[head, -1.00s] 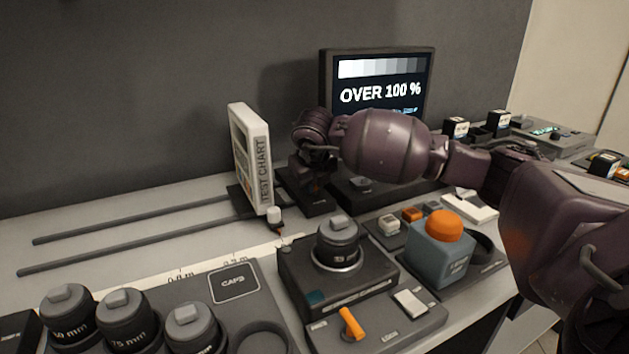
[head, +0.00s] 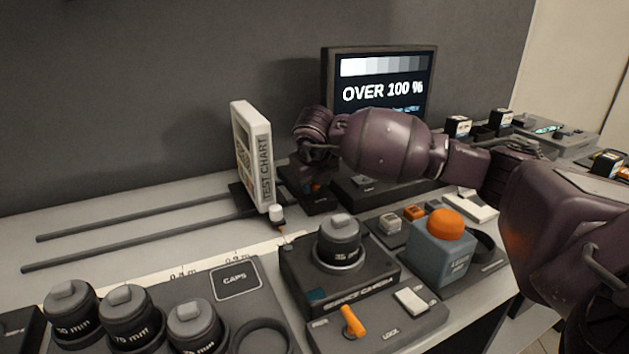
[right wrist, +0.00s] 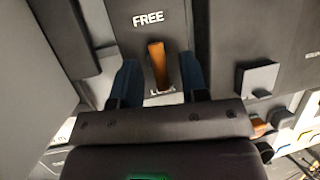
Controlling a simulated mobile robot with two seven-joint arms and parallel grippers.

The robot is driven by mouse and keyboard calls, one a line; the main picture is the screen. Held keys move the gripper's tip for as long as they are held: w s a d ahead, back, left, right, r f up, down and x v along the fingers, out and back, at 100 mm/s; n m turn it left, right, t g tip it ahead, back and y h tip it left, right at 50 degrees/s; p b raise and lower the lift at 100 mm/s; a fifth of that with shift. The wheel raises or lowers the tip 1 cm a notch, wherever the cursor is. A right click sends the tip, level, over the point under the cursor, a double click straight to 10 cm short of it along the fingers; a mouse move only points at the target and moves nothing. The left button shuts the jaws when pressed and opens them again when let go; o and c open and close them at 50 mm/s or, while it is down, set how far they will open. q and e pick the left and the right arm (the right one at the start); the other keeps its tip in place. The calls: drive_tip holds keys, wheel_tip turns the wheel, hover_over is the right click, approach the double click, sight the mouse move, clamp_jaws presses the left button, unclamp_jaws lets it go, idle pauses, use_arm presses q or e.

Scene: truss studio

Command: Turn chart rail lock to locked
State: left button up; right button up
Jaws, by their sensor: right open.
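The chart rail lock shows in the right wrist view as a dark plate with an orange lever (right wrist: 159,66). The word FREE stands beyond the lever's far end; a second label at its near end is mostly hidden. I cannot tell which label the lever points to. My right gripper (right wrist: 158,80) is open, with one blue-grey finger on each side of the lever; contact is not clear. In the head view my right gripper (head: 316,165) reaches down over the lock, just right of the test chart (head: 253,155), and hides most of it. My left gripper is not in view.
The monitor (head: 380,85) reading OVER 100 % stands behind my right arm. Two rails (head: 130,220) run left from the chart. A camera body (head: 340,275), a blue-grey block with an orange knob (head: 441,250) and capped lenses (head: 130,318) crowd the front.

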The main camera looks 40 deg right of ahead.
drive_tip(key=p+v, duration=0.2)
drive_tip(key=v, duration=0.8)
drive_tip(key=shift+s+r, duration=0.2)
drive_tip(key=shift+r, duration=0.1)
drive_tip(key=shift+a, duration=0.1)
